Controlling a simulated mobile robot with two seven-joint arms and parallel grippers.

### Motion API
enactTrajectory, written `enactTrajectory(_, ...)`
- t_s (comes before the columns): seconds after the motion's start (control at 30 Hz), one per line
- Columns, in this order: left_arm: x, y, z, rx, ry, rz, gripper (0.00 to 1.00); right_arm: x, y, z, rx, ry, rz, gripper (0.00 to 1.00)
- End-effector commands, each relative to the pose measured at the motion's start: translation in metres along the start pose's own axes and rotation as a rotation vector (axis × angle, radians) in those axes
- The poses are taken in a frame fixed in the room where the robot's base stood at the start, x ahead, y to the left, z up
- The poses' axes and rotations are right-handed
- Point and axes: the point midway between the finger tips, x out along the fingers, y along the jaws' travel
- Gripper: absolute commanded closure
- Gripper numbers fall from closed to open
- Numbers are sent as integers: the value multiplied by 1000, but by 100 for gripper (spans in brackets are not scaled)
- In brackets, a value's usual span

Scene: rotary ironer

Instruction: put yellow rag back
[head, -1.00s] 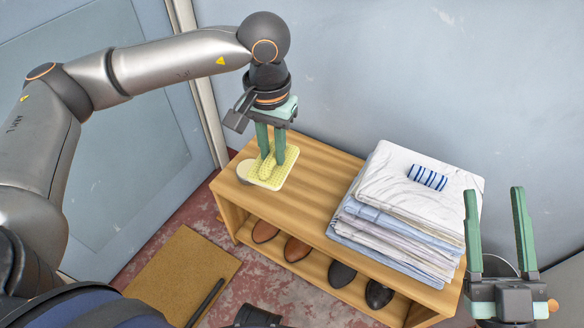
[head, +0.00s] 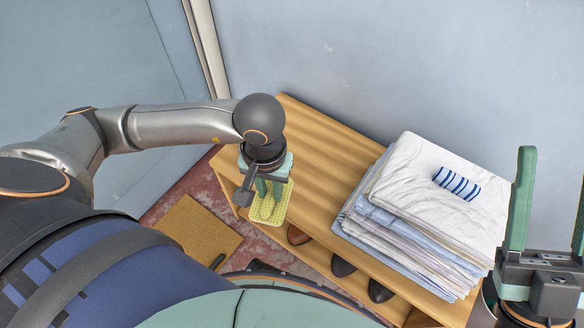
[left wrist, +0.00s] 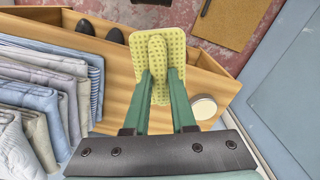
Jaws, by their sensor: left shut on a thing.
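The yellow dotted rag (head: 270,213) hangs in my left gripper (head: 268,190), near the front edge at the left end of the wooden bench (head: 318,140). In the left wrist view the rag (left wrist: 138,50) is pinched between the fingers of the left gripper (left wrist: 160,74), with a raised fold in its middle. It overlaps the bench edge in both views; how high it is above it I cannot tell exactly. My right gripper (head: 549,215) is at the right edge, fingers wide apart and empty.
A round pale-topped tin (left wrist: 204,107) sits on the bench. Shoes (head: 343,266) are on the lower shelf. A brown mat (head: 200,229) lies on the floor.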

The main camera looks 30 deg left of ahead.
Motion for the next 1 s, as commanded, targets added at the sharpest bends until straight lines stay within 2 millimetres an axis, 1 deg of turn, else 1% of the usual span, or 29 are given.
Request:
enactTrajectory(0.07, 7, 1, -11, -6, 0, 1, 100, -2, -2, 2, 3, 2, -1, 45)
enactTrajectory(0.17, 18, 3, -33, -7, 0, 1, 100, -6, -4, 6, 10, 1, -1, 45)
enactTrajectory(0.4, 43, 8, -88, -6, -1, 2, 100, -16, -10, 15, 32, -3, -2, 45)
enactTrajectory(0.5, 66, 9, -103, -5, -4, 2, 100, -22, -14, 21, 46, -5, -3, 45)
enactTrajectory(0.6, 81, 10, -117, -4, -3, 1, 100, -26, -17, 26, 57, -7, -4, 45)
enactTrajectory(0.7, 89, 11, -126, -2, -2, 3, 100, -29, -18, 28, 66, -9, -5, 45)
enactTrajectory(0.87, 95, 10, -132, -1, -1, 2, 100, -30, -19, 30, 74, -10, -4, 45)
enactTrajectory(0.93, 101, 11, -135, -1, -2, 2, 100, -32, -20, 32, 76, -11, -3, 45)
enactTrajectory(1.0, 114, 11, -134, -1, -5, 2, 100, -36, -22, 36, 82, -13, -1, 45)
